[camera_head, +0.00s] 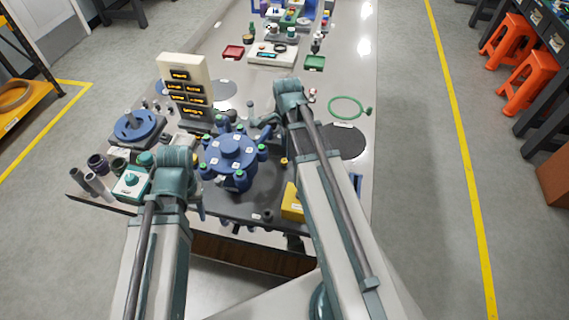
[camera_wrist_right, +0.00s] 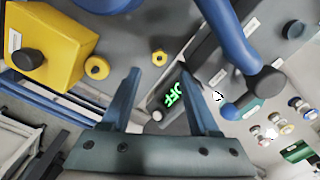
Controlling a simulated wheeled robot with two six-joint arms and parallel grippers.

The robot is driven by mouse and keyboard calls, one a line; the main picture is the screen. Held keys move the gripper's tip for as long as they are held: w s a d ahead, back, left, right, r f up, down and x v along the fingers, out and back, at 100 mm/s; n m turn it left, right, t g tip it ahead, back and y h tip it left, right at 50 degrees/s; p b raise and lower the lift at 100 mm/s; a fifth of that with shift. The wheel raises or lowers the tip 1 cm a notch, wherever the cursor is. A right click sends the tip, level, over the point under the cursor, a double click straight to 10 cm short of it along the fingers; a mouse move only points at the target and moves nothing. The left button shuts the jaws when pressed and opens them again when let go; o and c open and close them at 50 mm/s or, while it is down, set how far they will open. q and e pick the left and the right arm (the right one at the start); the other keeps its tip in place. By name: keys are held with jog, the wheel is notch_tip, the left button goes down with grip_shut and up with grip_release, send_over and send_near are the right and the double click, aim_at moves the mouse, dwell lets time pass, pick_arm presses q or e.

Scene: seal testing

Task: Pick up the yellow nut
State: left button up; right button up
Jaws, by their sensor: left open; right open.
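I cannot tell for certain which is the yellow nut. A small yellow spot (camera_head: 284,161) also shows in the head view. My right gripper (camera_wrist_right: 158,72) is open and empty, with the smaller piece just beyond and between its fingertips. My left gripper (camera_head: 148,160) is over the left of the bench, its fingers mostly hidden.
A yellow box (camera_wrist_right: 50,45) with a black knob stands left of my right gripper. A blue rotor-like device (camera_head: 231,158) with green-capped parts stands mid-bench. A green ring (camera_head: 347,106) lies at the right.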

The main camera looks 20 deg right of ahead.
aim_at(286, 161)
jog(key=f+b, duration=0.4)
jog(key=f, duration=0.1)
jog(key=shift+a+b, duration=0.2)
jog(key=shift+b, duration=0.2)
grip_shut()
